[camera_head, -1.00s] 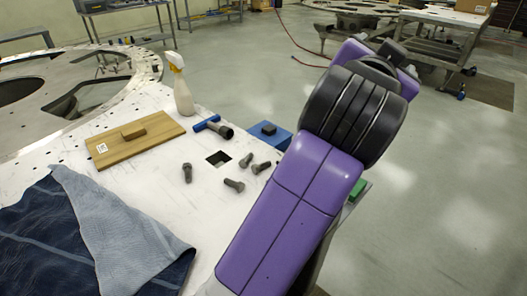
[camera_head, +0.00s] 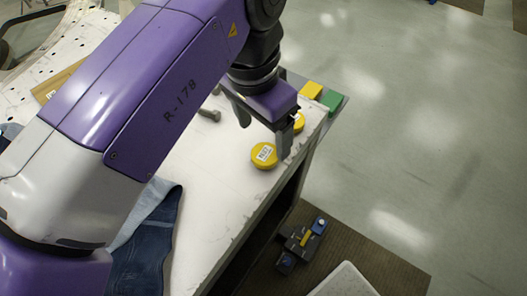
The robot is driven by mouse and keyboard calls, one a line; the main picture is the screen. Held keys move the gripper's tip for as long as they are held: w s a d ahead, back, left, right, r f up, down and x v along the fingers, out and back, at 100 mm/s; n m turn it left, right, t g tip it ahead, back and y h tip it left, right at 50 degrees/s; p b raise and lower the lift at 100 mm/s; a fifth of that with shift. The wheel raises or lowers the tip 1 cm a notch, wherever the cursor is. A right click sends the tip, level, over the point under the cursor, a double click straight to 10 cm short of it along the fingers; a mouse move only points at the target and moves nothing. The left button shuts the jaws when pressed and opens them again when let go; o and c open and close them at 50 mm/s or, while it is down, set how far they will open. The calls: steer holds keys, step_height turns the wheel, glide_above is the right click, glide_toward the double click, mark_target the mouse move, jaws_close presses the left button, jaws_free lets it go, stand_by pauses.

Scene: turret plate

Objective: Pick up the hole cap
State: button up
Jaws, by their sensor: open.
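A round yellow cap (camera_head: 264,156) with a white label lies on the white table top near its right edge. A second round yellow piece (camera_head: 299,122) sits farther back along the same edge, partly hidden behind my gripper. I cannot tell for sure which is the hole cap. My gripper (camera_head: 264,130) is open, with its fingers pointing down and apart. In the picture, the labelled cap shows just below and between the fingertips. I see nothing held between the fingers, and I cannot tell their exact height above the table.
A yellow block (camera_head: 311,90) and a green block (camera_head: 332,101) sit beyond the table's far right corner. A grey bolt (camera_head: 209,114) lies left of my gripper. Blue cloth (camera_head: 145,250) covers the near left. Tools (camera_head: 303,240) lie on a brown floor mat.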

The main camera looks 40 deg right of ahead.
mark_target(265, 154)
steer(key=f, duration=0.6)
steer(key=shift+w+d+f, duration=0.15)
steer(key=shift+d+f, duration=0.2)
steer(key=shift+f, duration=0.05)
steer(key=c, duration=1.5)
